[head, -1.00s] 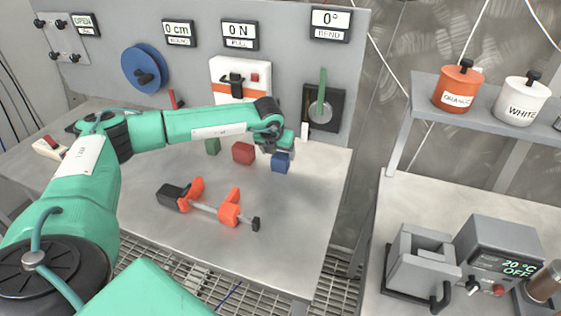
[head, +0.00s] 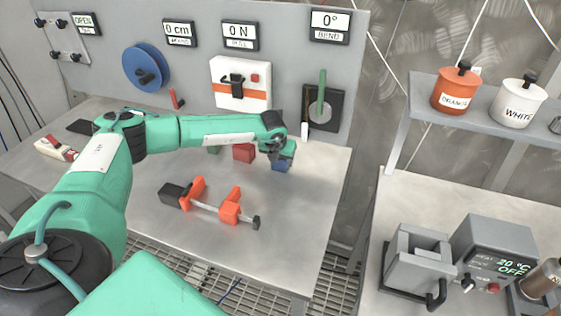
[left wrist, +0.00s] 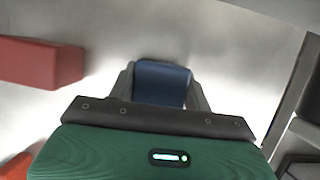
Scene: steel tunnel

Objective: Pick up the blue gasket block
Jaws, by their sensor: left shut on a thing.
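The blue gasket block (head: 282,166) stands on the steel table, with its upper part hidden by my left gripper (head: 284,157). In the left wrist view the blue block (left wrist: 161,82) sits between the two grey fingers of the left gripper (left wrist: 162,88), which is shut on it. I cannot tell whether the block is clear of the table. My right gripper is not in view.
A red block (head: 244,152) stands just left of the blue one, with a green block (head: 215,150) partly hidden behind my arm. An orange clamp (head: 212,203) lies in front. The wall panel (head: 350,60) rises close behind. The table's front right is clear.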

